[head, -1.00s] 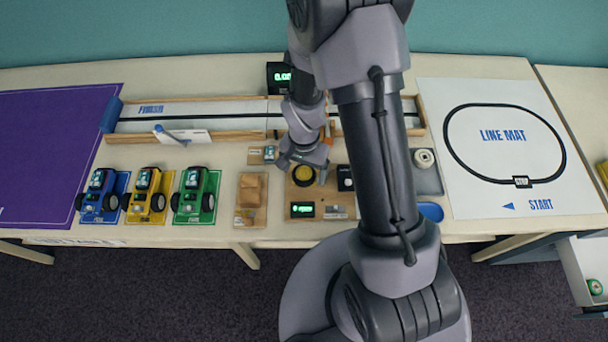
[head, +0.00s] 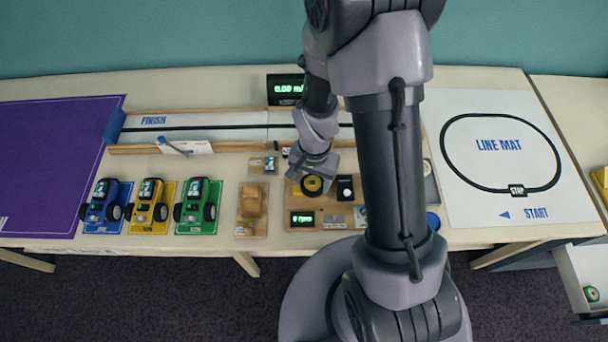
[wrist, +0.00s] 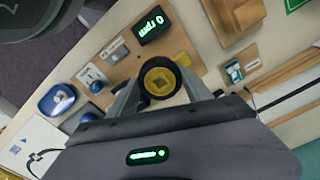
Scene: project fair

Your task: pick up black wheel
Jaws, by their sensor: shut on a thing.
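The black wheel (wrist: 161,79) has a yellow hub and sits between the two fingers of my gripper (wrist: 160,88) in the wrist view. The fingers are shut on its opposite sides. In the head view the wheel (head: 312,185) shows just below my gripper (head: 313,174), over the upper part of a wooden board (head: 328,219). I cannot tell whether it touches the board.
The board carries a green-lit display (head: 302,219) and a black knob box (head: 345,188). A wooden block stand (head: 252,205) and a green car (head: 198,203) stand to the left. A long wooden-walled track (head: 230,133) runs behind. The line mat (head: 500,150) lies right.

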